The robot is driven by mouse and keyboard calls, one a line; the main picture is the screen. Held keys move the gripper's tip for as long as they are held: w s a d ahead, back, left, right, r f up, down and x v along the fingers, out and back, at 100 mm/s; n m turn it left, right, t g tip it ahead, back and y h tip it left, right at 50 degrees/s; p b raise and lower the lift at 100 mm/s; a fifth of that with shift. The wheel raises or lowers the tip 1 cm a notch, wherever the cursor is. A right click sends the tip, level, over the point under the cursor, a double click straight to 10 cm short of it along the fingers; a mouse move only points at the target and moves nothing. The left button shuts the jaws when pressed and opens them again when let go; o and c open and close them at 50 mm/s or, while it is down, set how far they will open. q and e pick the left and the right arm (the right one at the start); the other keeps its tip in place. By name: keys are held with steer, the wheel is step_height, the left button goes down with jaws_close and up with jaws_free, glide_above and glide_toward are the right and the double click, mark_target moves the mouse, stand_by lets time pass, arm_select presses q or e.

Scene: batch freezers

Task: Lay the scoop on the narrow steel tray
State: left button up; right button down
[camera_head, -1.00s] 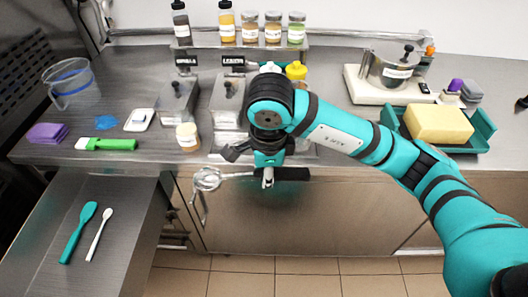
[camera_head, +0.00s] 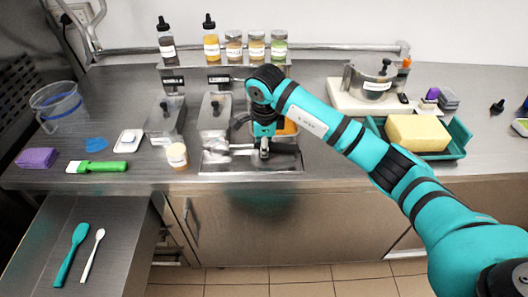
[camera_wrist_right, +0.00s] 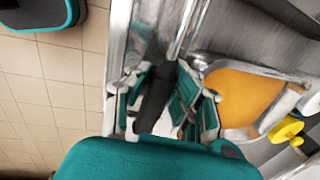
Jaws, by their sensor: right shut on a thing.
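My right gripper (camera_head: 263,154) is above the narrow steel tray (camera_head: 225,168) at the counter's front, shut on the scoop. In the right wrist view, the scoop's black handle (camera_wrist_right: 155,97) lies between the gripper's finger pads (camera_wrist_right: 157,98), with a bright metal shaft running upward. In the head view, blurred shiny metal left of the gripper appears to be the scoop's metal part (camera_head: 232,147). The gripper and arm hide much of it. I cannot tell whether the scoop touches the tray. My left gripper is not in view.
Behind the tray are a lidded steel container (camera_head: 215,111) and an orange-filled container (camera_wrist_right: 240,97), partly hidden by my arm. A small labelled jar (camera_head: 177,156) stands left of the tray. A yellow sponge (camera_head: 417,133) lies in a teal tray farther right. The counter front right of the steel tray is clear.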

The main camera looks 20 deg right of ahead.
mark_target(264, 163)
step_height(264, 163, down, 3)
steer(key=shift+s+r+p, duration=0.1)
steer(key=shift+p, duration=0.6)
steer(key=shift+f, duration=0.45)
steer(key=c, duration=1.5)
jaws_free()
steer(key=shift+o, duration=0.2)
steer(key=shift+r, duration=0.3)
step_height(264, 163, up, 12)
steer(key=s+b, duration=0.1)
steer(key=b, duration=0.2)
steer(key=shift+s+a+f, duration=0.2)
steer(key=shift+s, duration=0.1)
steer(key=shift+a, duration=0.1)
